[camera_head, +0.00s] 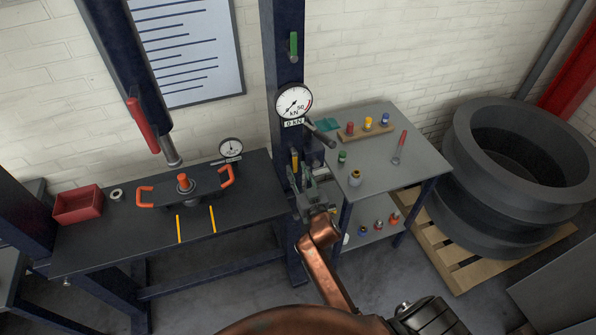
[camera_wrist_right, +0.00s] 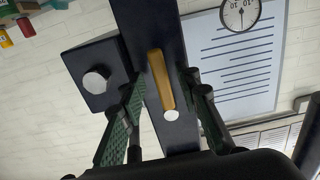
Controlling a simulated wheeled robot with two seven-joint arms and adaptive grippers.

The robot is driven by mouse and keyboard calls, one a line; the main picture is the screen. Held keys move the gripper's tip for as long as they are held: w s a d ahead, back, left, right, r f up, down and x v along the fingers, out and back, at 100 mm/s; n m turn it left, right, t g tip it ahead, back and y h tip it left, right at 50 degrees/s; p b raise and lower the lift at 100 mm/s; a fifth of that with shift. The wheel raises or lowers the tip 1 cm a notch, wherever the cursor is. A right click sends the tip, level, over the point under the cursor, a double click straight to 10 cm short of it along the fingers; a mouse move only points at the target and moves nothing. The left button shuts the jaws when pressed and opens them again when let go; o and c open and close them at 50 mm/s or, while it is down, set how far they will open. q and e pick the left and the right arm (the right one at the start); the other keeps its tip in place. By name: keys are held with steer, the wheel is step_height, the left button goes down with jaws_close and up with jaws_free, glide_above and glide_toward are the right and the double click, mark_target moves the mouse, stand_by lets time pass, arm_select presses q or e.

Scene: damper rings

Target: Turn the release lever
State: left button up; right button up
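A yellow lever (camera_head: 295,161) is on the dark blue post, below the gauge. It also shows upright in the right wrist view (camera_wrist_right: 161,80), with a round silver end at its lower tip. My right gripper (camera_head: 312,187) is just in front of the post, at the lever's height or slightly below. In the right wrist view the fingers (camera_wrist_right: 168,118) are apart, with the lever showing between them. I see no finger clearly touching it. A green handle (camera_head: 293,45) is higher on the same post. My left gripper is out of view.
A gauge (camera_head: 294,103) reading 0 kN and a dark bar handle (camera_head: 320,133) are above the gripper. A grey side table (camera_head: 375,165) with small parts is close on the right. The dark bench (camera_head: 250,195) with an orange-handled fixture (camera_head: 185,187) is on the left.

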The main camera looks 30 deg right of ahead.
steer(key=s+a, duration=0.2)
steer(key=s, duration=1)
step_height(320, 180, down, 24)
steer(key=a+n+g+y, duration=0.1)
steer(key=a+g+y, duration=0.1)
steer(key=a+g, duration=0.15)
steer(key=s+f+n+g+b, duration=0.15)
steer(key=s+f, duration=0.35)
steer(key=f, duration=0.6)
steer(key=s+f+g, duration=0.3)
steer(key=s+f, duration=0.2)
steer(key=f, duration=0.6)
steer(key=s+d+f+g, duration=0.1)
steer(key=s+f+g, duration=0.4)
steer(key=s+f, duration=1.2)
steer(key=s+d+f+g, duration=0.2)
steer(key=s+f, duration=0.1)
steer(key=s, duration=0.7)
steer(key=s+d+f+g, duration=0.1)
steer(key=s+f, duration=0.2)
steer(key=s, duration=0.8)
steer(key=shift+d+f+g+y+b, duration=0.3)
steer(key=shift+d+g+b, duration=0.05)
steer(key=shift+g, duration=0.05)
